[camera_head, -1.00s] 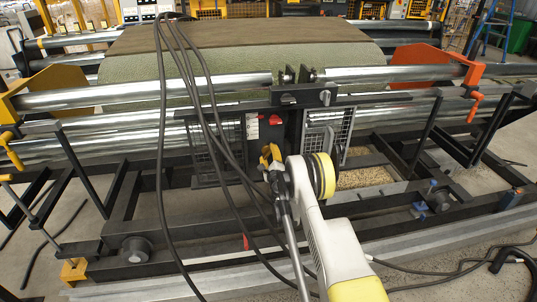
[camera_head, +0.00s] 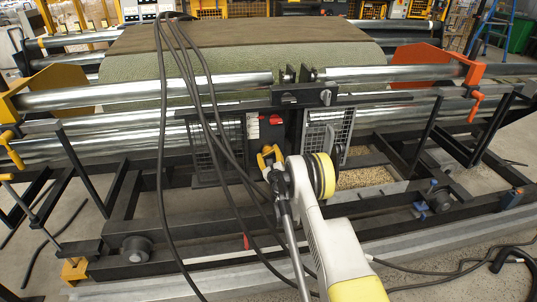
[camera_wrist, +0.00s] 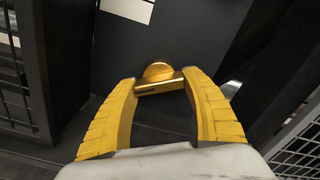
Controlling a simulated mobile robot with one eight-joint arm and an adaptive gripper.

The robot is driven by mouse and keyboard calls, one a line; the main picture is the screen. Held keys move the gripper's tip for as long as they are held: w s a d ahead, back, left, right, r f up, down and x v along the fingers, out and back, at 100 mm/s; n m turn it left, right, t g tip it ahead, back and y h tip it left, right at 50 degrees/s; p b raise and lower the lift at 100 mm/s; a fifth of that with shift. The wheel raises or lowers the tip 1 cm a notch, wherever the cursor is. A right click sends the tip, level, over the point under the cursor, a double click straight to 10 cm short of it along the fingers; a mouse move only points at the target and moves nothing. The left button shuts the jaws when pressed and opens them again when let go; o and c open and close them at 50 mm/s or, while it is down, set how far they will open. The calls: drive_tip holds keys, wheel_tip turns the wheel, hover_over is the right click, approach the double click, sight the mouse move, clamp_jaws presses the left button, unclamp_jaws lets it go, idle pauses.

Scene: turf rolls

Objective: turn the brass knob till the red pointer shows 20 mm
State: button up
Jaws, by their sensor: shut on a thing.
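The brass knob (camera_wrist: 158,71) shows in the wrist view as a round gold disc with a bar below it, against a dark panel. My gripper (camera_wrist: 160,80) has its two yellow fingers on either side of the knob, shut on it. In the head view my gripper (camera_head: 268,156) is at the dark panel in the middle of the machine, and its fingers and wrist hide the knob. A white plate (camera_head: 253,127), perhaps the scale, is above it; its marks are too small to read. I cannot make out the red pointer for certain.
A red part (camera_head: 275,119) sits on the panel above my gripper. Mesh guards stand left (camera_head: 205,150) and right (camera_head: 325,135) of the panel. Black cables (camera_head: 162,150) hang in front on the left. A green turf roll (camera_head: 240,65) lies behind steel rollers.

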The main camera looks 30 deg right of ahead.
drive_tip(key=o, duration=1.2)
drive_tip(key=v, duration=0.7)
drive_tip(key=shift+s+a+r, duration=0.1)
drive_tip(key=shift+s, duration=0.15)
